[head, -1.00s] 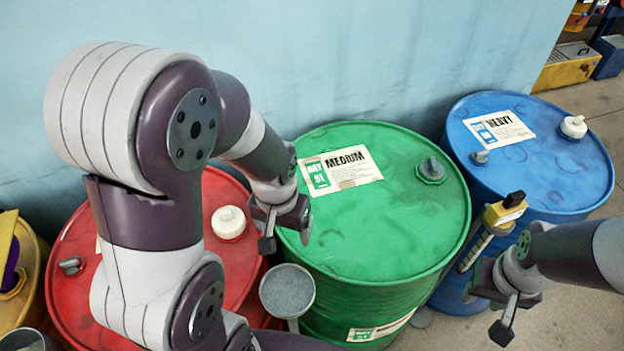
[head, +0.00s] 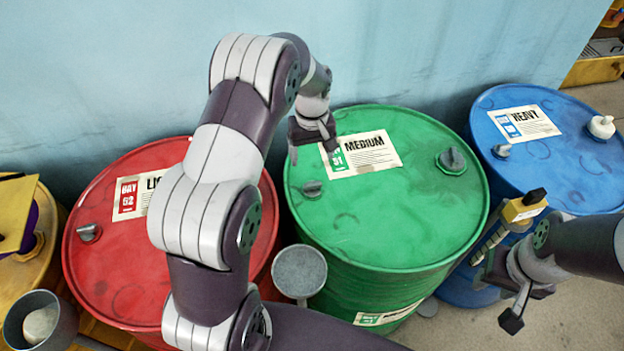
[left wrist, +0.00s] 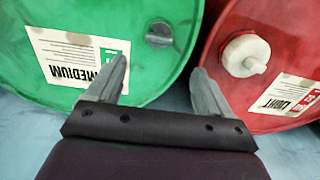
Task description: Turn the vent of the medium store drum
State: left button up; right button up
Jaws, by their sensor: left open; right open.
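The green drum (head: 400,225) labelled MEDIUM stands upright between the red and blue drums. Its small grey knob (head: 312,189), the likely vent, sits on the left of the lid, and a larger grey cap (head: 452,161) sits at the right. The knob also shows in the left wrist view (left wrist: 159,35), beyond and between my fingertips. My left gripper (head: 312,143) is open and empty, above the far-left rim of the green drum, apart from the knob. My right gripper (head: 500,292) is open and empty, in front of the blue drum.
The red drum (head: 120,255) with a white cap (left wrist: 245,55) stands at left, partly hidden by my left arm. The blue drum (head: 560,165) stands at right. A yellow-headed tool (head: 522,209) is near my right gripper. A grey round-topped object (head: 299,270) stands before the drums.

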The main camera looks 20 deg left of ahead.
aim_at(312, 183)
pick_arm(q)
notch_tip(312, 183, down, 10)
jog(key=shift+f+p, duration=0.2)
jog(key=shift+p, duration=1.05)
jog(key=shift+f, duration=0.65)
jog(key=c, duration=1)
